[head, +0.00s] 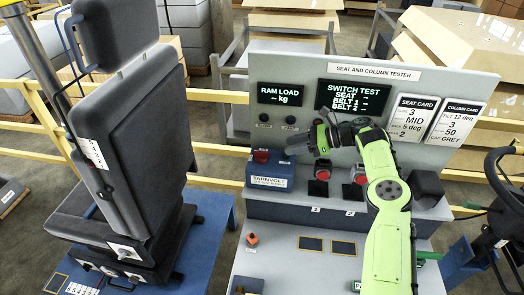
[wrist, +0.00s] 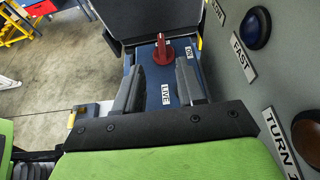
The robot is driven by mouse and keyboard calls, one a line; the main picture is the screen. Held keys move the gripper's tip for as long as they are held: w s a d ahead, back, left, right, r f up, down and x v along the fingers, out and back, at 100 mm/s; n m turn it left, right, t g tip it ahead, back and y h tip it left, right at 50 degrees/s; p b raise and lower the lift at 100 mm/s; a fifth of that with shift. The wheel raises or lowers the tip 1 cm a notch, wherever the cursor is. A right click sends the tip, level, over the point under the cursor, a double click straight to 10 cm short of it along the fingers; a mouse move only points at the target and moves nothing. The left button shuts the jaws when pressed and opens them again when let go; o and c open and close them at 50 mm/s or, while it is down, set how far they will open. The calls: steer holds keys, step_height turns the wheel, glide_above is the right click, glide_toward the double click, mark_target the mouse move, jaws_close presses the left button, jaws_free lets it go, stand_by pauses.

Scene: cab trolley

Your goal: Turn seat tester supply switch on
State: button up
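The seat and column tester is a grey panel (head: 340,75) with dark screens. A blue supply box (head: 270,175) labelled TARNVOLT stands at its left, with a red switch (head: 261,156) on top. In the wrist view the red switch handle (wrist: 164,52) stands up from the blue box (wrist: 163,93), beside labels reading ON and LIVE. My gripper (head: 292,145) reaches left from the panel's middle, just right of the switch. In the wrist view my gripper (wrist: 161,72) is open and empty, with the switch beyond and between its fingertips, apparently not touching them.
The seat (head: 125,140) stands left on a blue table (head: 205,225). A steering wheel (head: 505,180) is at the right. In the wrist view a blue knob (wrist: 257,28) projects from the panel close on the right.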

mark_target(262, 151)
steer(key=p+x, duration=0.1)
steer(key=x, duration=1)
steer(key=shift+w+a+f, duration=0.2)
steer(key=shift+f, duration=0.05)
steer(key=shift+c, duration=0.3)
jaws_close()
